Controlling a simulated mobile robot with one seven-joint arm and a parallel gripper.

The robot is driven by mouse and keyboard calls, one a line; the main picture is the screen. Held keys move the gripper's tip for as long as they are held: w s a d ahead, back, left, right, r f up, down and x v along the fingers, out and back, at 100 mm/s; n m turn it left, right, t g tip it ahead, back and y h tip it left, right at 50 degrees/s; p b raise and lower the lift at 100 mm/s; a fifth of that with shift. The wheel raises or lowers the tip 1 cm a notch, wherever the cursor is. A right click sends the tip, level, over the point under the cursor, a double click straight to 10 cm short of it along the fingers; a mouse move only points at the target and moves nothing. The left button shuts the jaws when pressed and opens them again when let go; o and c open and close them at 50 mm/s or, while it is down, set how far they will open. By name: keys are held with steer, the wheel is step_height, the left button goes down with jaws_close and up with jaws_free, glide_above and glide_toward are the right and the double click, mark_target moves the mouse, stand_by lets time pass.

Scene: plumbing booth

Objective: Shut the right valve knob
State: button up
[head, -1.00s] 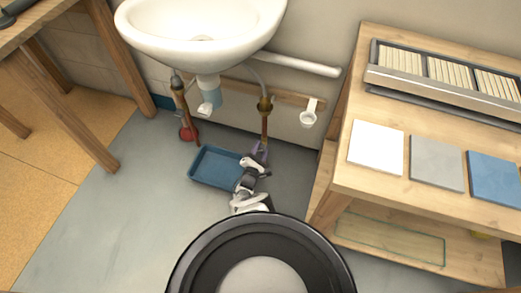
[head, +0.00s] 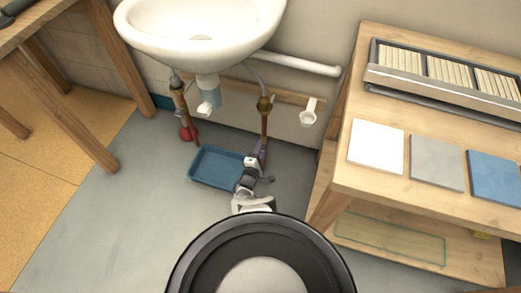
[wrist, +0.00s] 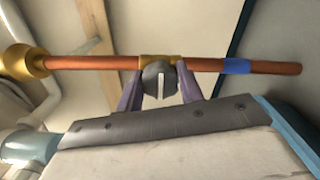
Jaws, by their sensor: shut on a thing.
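The right valve knob (wrist: 158,80) is dark grey with a white stripe and sits on a brass valve body on the right copper pipe (wrist: 98,62). In the wrist view its stripe runs across the pipe's line. My gripper (wrist: 159,86) has a purple finger on each side of the knob and is shut on it. In the head view the right pipe (head: 264,126) drops from a brass fitting under the sink, with my gripper (head: 260,152) at its lower end. The knob itself is hidden there by my gripper.
A blue tray (head: 217,167) lies on the floor just left of my wrist. The left pipe carries a red knob (head: 186,133). The white sink (head: 200,22) overhangs the pipes. A wooden bench (head: 350,185) stands close on the right.

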steer(key=shift+a, duration=0.1)
steer(key=o, duration=1)
steer(key=p+v, duration=0.5)
steer(key=v, duration=0.9)
steer(key=shift+p, duration=0.4)
